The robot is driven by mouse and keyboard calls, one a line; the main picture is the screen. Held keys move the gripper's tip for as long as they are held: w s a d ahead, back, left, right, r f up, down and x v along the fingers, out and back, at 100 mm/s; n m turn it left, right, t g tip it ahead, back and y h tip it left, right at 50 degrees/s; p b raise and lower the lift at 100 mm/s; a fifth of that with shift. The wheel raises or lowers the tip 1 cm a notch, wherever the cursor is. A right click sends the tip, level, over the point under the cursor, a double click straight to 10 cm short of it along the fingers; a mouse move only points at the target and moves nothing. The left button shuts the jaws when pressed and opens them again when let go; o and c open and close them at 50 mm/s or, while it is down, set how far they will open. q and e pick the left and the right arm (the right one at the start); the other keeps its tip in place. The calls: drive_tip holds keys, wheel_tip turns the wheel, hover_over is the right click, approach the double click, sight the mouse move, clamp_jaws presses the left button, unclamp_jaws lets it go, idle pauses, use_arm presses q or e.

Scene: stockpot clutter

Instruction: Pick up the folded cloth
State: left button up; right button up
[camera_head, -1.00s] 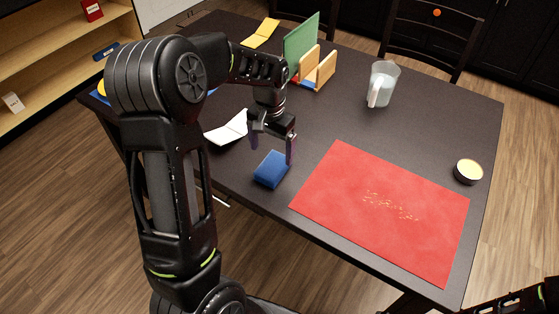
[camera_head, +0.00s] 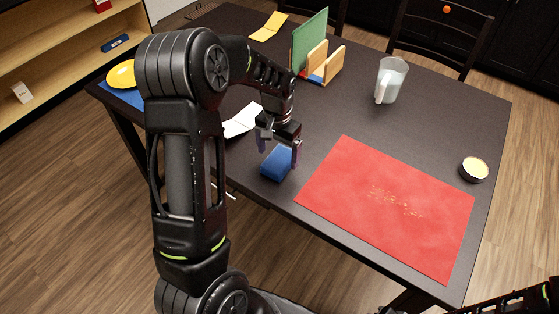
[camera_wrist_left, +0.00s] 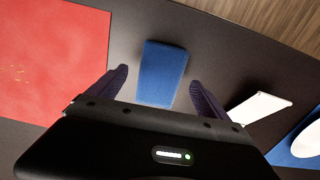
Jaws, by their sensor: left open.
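The folded cloth is a small blue block-like bundle (camera_head: 277,163) near the table's front edge, just left of the red mat. My left gripper (camera_head: 279,150) is open above it, pointing down, with its fingers toward either side of the cloth. In the left wrist view the blue cloth (camera_wrist_left: 162,72) lies between and beyond the two spread fingers (camera_wrist_left: 160,88). I cannot tell from these frames whether the fingers touch it. My right gripper is not in view; only part of my right arm shows at the lower right corner.
The red mat (camera_head: 390,205) lies right of the cloth. A white open booklet (camera_head: 242,121) lies left of it.

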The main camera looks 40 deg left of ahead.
sight(278, 160)
use_arm(q)
wheel_tip(278, 160, down, 4)
drive_tip(key=shift+w+r, duration=0.1)
drive_tip(key=shift+r, duration=0.1)
drive_tip(key=shift+c, duration=0.3)
drive_tip(key=c, duration=1.4)
